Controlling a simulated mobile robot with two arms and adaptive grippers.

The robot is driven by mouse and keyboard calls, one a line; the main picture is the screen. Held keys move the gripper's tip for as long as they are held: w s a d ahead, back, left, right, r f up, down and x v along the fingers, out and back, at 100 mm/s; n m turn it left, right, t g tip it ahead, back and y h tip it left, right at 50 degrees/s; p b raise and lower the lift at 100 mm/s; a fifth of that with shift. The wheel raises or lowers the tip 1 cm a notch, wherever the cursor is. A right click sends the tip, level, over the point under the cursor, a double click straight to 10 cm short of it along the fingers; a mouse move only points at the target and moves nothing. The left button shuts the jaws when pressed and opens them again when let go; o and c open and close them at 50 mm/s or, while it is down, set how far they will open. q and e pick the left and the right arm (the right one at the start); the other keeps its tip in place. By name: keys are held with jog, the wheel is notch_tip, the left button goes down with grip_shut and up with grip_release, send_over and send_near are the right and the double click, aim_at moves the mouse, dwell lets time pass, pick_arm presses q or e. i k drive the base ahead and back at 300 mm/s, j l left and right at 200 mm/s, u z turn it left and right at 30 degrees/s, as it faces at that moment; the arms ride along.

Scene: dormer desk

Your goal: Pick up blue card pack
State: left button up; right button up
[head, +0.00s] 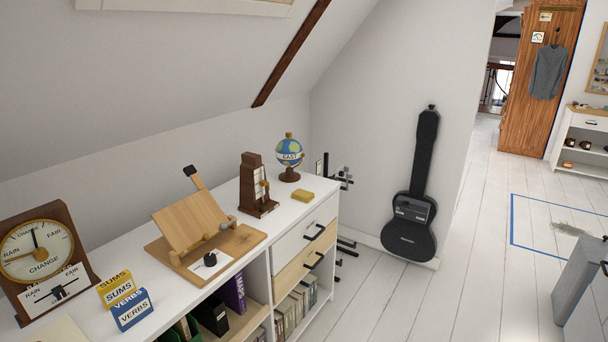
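The blue card pack (132,312), labelled VERBS, stands near the front edge of the white cabinet top at the lower left. A yellow card pack (118,288), labelled SUMS, stands right behind it; I cannot tell whether the two touch. Neither of my grippers is in view.
A barometer-like dial (38,256) stands left of the packs. A wooden easel stand (196,222) is to their right.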

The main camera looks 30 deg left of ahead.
aim_at(129, 310)
jog(key=i+u, duration=0.35)
jog(key=i, duration=0.2)
jog(key=i+u, duration=0.35)
jog(key=i, duration=0.2)
jog(key=i+l+u, duration=0.3)
jog(key=i, duration=0.2)
jog(key=i+u, duration=0.15)
jog(key=u, duration=0.3)
jog(key=i+u, duration=0.15)
jog(key=u, duration=0.3)
jog(key=i+u, duration=0.15)
jog(key=u, duration=0.35)
jog(key=i+l+u, duration=0.15)
jog(key=u, duration=0.3)
